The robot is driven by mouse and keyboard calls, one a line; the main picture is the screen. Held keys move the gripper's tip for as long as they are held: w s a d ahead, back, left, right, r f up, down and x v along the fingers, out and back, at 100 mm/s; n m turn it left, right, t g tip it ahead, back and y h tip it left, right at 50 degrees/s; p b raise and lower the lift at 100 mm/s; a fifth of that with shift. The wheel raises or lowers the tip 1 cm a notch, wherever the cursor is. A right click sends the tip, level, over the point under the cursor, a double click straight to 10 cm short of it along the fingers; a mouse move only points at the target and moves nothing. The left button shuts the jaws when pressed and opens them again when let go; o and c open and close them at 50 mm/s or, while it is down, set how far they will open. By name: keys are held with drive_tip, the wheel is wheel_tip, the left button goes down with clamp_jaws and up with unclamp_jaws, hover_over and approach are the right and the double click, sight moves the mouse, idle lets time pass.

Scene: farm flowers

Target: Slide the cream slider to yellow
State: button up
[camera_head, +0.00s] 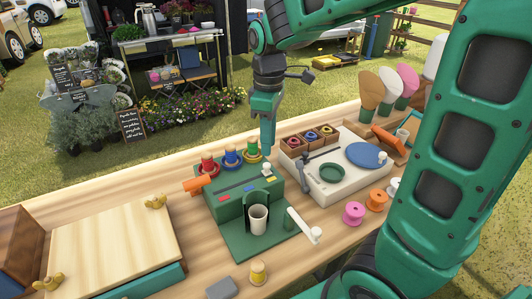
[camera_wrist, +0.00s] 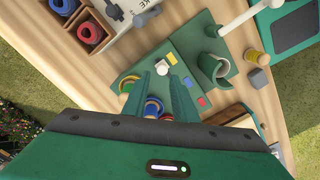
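The cream slider knob (camera_head: 267,167) stands on the top of the green control box (camera_head: 228,208), close to the yellow patch (camera_head: 271,180) at the right end. The blue patch (camera_head: 249,188) and red patch (camera_head: 223,199) lie further left. In the wrist view the cream knob (camera_wrist: 163,69) shows just beyond my fingertips, near the yellow patch (camera_wrist: 172,58). My gripper (camera_head: 267,146) points down above the knob. In the wrist view my gripper (camera_wrist: 161,76) has its two fingers apart, with a gap between them; contact with the knob cannot be told.
Red (camera_head: 207,163), blue (camera_head: 231,156) and yellow (camera_head: 252,151) ringed knobs stand behind the patches. A cup (camera_head: 258,218) and a white lever (camera_head: 303,226) are in front. A cream unit (camera_head: 340,190) stands right, a wooden board (camera_head: 105,245) left.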

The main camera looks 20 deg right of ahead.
wheel_tip(320, 180, up, 5)
drive_tip(key=shift+f, duration=0.15)
drive_tip(key=shift+d, duration=0.1)
idle(0.4)
drive_tip(key=s+d+f+m, duration=0.3)
drive_tip(key=s+d+m, duration=0.4)
drive_tip(key=s, duration=0.4)
drive_tip(key=s+d+f+m, duration=0.4)
drive_tip(key=s+d+m, duration=0.3)
drive_tip(key=s+m, duration=0.2)
drive_tip(key=s, duration=0.2)
drive_tip(key=shift+s+d+f, duration=0.15)
drive_tip(key=shift+s+d, duration=0.2)
drive_tip(key=shift+s, duration=0.05)
drive_tip(key=shift+w+f, duration=0.25)
drive_tip(key=shift+w, duration=0.35)
